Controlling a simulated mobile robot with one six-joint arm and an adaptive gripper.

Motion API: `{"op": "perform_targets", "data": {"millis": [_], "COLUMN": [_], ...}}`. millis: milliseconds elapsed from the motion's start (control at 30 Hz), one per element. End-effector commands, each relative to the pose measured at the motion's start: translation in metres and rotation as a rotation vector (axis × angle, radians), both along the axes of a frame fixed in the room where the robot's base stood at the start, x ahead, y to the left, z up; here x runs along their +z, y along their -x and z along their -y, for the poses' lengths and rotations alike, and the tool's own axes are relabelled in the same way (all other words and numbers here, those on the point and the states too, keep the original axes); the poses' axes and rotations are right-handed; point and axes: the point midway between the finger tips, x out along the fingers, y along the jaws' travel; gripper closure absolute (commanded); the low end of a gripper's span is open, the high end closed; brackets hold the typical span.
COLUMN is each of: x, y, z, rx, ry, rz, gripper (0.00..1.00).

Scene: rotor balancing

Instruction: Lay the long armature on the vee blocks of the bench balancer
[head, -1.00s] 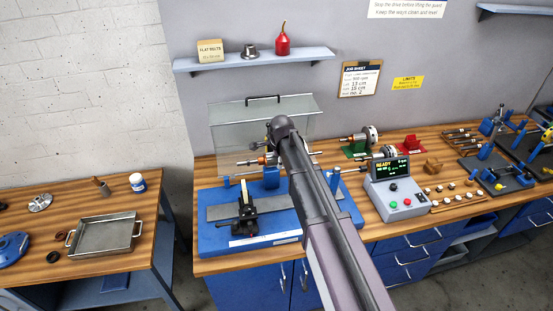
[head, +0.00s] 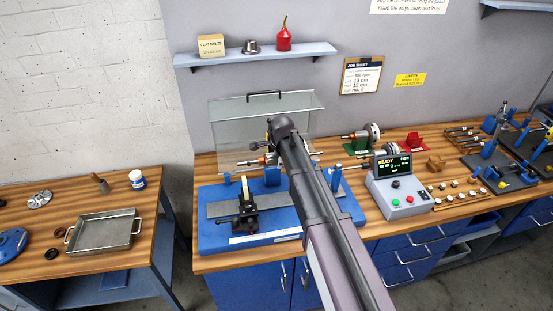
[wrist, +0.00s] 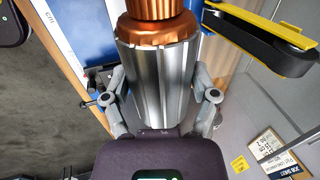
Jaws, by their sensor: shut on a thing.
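The long armature shows in the wrist view as a silver slotted core (wrist: 157,85) with copper windings. My gripper (wrist: 160,95) is shut on the core, one finger on each side. In the head view the armature's copper end (head: 262,162) and thin shaft stick out left of my gripper (head: 274,150), above the balancer. My arm hides much of the armature there. The bench balancer (head: 215,235) has a blue base with blue upright supports, one at left (head: 227,180) and one at right (head: 336,181). I cannot tell whether the shaft touches the vee blocks.
A clear guard (head: 225,125) stands raised behind the balancer. A black and yellow arm (wrist: 262,28) is close beside the armature in the wrist view. A control box (head: 398,190) reading READY stands to the right. Another rotor sits on a green stand (head: 357,148). A metal tray (head: 103,233) is on the left bench.

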Motion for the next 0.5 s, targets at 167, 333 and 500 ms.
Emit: {"op": "perform_targets", "data": {"millis": [167, 333, 500], "x": [-0.019, -0.032, -0.046], "y": [0.000, 0.000, 0.000], "z": [0.000, -0.001, -0.001], "rx": [0.001, 0.001, 0.001], "ry": [0.000, 0.000, 0.000], "rz": [0.001, 0.001, 0.001], "gripper": [0.85, 0.85, 0.85]}}
